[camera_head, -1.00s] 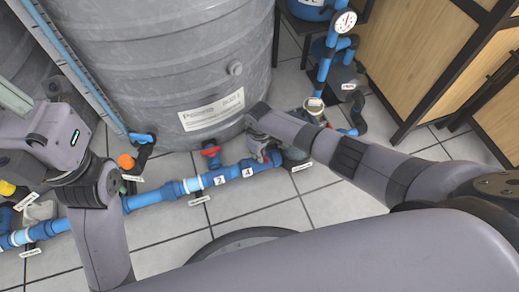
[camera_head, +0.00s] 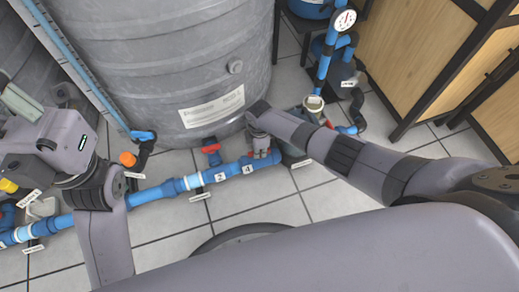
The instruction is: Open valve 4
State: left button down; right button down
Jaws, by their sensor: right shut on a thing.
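The blue pipe (camera_head: 232,172) runs along the floor in front of the grey tank, with a tag marked 4 (camera_head: 247,169) near its right end. My right gripper (camera_head: 262,154) points down at the pipe just right of that tag. It is shut on the handle of valve 4, and the fingers hide most of the handle; a little red shows around them. Another valve with a red handle (camera_head: 211,149) stands to the left, near the other number tag (camera_head: 221,177). My left gripper is not clearly visible; only my left arm shows at the left.
The large grey tank (camera_head: 150,60) stands close behind the pipe. An orange-capped fitting (camera_head: 128,159) is at the left. Tiled floor in front is clear.

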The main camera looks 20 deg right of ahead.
jog(key=shift+n, duration=0.6)
jog(key=c, duration=1.7)
grip_release()
jog(key=shift+o, duration=0.2)
jog(key=shift+r, duration=0.1)
notch_tip(320, 180, up, 12)
